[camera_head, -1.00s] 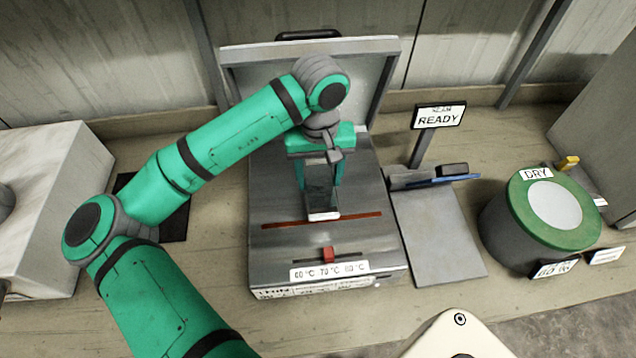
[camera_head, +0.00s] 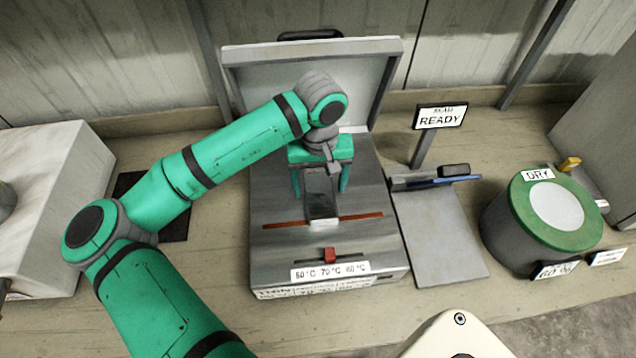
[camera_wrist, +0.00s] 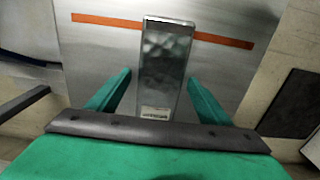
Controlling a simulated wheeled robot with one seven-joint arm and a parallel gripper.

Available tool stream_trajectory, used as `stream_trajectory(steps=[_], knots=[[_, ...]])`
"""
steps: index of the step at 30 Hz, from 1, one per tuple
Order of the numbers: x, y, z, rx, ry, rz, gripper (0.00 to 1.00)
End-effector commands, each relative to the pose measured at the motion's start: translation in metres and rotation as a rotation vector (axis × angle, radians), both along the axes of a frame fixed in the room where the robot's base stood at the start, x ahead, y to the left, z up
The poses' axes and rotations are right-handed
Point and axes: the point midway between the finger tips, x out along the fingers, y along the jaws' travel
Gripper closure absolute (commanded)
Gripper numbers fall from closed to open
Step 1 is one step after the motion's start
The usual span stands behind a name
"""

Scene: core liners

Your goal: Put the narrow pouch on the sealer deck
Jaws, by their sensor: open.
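The narrow pouch (camera_head: 320,198) is a grey, see-through strip with a pale end. It lies on the steel sealer deck (camera_head: 285,205), its pale end across the red-brown seal strip in the head view. In the wrist view the pouch (camera_wrist: 166,65) lies between the fingers, with a gap on each side, and one end crosses the strip. My gripper (camera_head: 320,185) is open above the deck, with its green fingers either side of the pouch. It also shows in the wrist view (camera_wrist: 160,90). Part of the pouch's far end is hidden under my gripper.
The sealer's lid (camera_head: 375,75) stands open behind my arm. A red slider (camera_head: 329,254) sits at the deck's front above temperature labels. Right of it are a grey plate (camera_head: 440,240), a READY sign (camera_head: 440,116) and a green-lidded DRY drum (camera_head: 545,225).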

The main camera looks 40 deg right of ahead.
Motion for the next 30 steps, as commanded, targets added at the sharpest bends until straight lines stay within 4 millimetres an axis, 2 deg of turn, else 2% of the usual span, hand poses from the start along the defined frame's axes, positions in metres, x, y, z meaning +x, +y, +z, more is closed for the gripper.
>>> stream_trajectory(steps=[4,8,21,25,30], knots=[[0.0,0.0,0.004,-0.001,-0.001,0.0,0.27],[0.0,-0.001,0.02,-0.002,-0.001,0.0,0.27],[0.0,0.0,0.102,-0.001,-0.002,0.0,0.27],[0.0,0.0,0.115,-0.001,-0.002,0.002,0.27],[0.0,0.0,0.122,0.0,0.0,0.002,0.27]])
